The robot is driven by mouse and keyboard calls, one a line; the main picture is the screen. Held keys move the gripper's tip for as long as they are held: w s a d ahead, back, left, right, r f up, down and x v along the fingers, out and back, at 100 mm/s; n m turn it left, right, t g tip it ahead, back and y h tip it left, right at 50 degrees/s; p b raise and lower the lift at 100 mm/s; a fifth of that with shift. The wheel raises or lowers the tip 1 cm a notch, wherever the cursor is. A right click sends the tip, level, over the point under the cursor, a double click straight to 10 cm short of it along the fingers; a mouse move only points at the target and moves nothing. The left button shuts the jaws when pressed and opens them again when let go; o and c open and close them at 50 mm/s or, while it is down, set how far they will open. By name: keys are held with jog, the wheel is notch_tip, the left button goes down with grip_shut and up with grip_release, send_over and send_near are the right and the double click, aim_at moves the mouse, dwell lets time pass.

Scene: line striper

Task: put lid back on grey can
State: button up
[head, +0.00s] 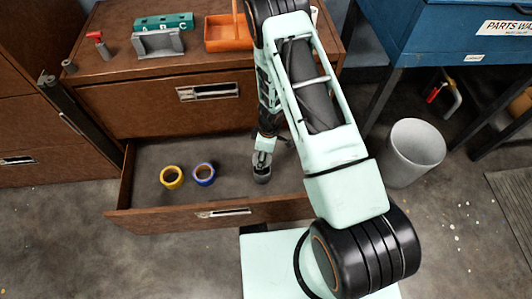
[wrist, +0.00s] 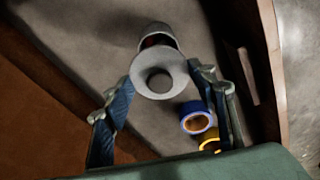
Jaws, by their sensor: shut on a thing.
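My gripper (head: 263,150) reaches down into the open drawer. In the head view the grey piece at my fingertips is small and partly hidden, so lid and can are hard to separate there.
A yellow tape roll (head: 172,177) and a blue tape roll (head: 204,174) lie in the drawer (head: 150,222), left of my gripper. The cabinet top holds an orange caddy (head: 228,40) and a teal lettered block (head: 163,22). A grey bin (head: 413,150) stands on the floor at right.

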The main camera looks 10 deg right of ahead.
jog(key=shift+f+b, duration=2.25)
jog(key=shift+b, duration=0.2)
jog(key=shift+f+b, duration=0.5)
jog(key=shift+f, duration=0.45)
jog(key=shift+p, duration=0.6)
jog(key=shift+f+p, duration=0.15)
jog(key=shift+p, duration=0.3)
jog(key=o, duration=1.1)
jog(key=shift+o, duration=0.3)
jog(key=o, duration=0.4)
jog(key=shift+o, duration=0.2)
